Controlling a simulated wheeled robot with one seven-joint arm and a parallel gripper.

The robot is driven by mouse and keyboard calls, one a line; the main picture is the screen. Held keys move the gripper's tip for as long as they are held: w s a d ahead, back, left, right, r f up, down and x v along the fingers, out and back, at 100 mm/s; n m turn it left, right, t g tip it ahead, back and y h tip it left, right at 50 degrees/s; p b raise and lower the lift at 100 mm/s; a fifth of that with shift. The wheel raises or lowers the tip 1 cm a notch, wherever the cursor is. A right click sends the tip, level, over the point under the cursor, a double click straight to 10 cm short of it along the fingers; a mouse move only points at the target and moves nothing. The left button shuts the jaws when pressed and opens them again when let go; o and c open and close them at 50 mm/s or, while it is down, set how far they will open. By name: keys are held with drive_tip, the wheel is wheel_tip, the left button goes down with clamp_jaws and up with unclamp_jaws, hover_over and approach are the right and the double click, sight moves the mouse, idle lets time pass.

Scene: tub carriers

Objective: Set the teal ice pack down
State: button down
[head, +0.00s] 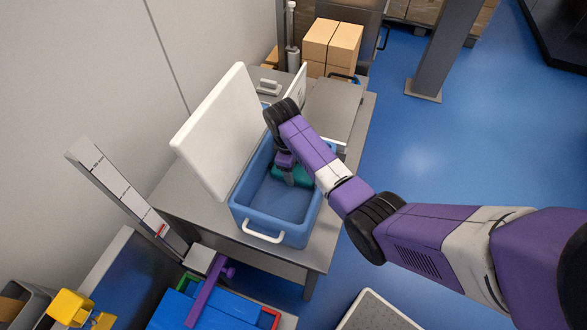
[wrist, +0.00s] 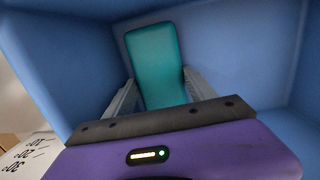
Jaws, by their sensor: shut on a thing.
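The teal ice pack (wrist: 154,58) is between the two fingers of my gripper (wrist: 160,88), which is shut on it. In the head view the ice pack (head: 304,176) shows only in part beside my wrist. My gripper (head: 292,180) reaches down inside the blue tub (head: 268,224), towards its far part. The tub is open, with its white lid (head: 222,125) standing up on the left. In the wrist view blue tub walls (wrist: 235,50) surround the pack. I cannot tell whether the pack touches the tub floor.
The tub stands on a grey table (head: 180,196), with a grey closed case (head: 330,108) behind it. Cardboard boxes (head: 332,42) are farther back. The near part of the tub floor is bare. Blue floor (head: 440,130) is open on the right.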

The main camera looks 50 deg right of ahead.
drive_tip(key=c, duration=0.6)
unclamp_jaws()
drive_tip(key=r, duration=0.4)
drive_tip(key=a+r, duration=0.1)
drive_tip(key=r, duration=0.7)
drive_tip(key=shift+w+a+r+b, duration=0.1)
drive_tip(key=shift+w+a+b, duration=0.1)
drive_tip(key=shift+w+b, duration=0.1)
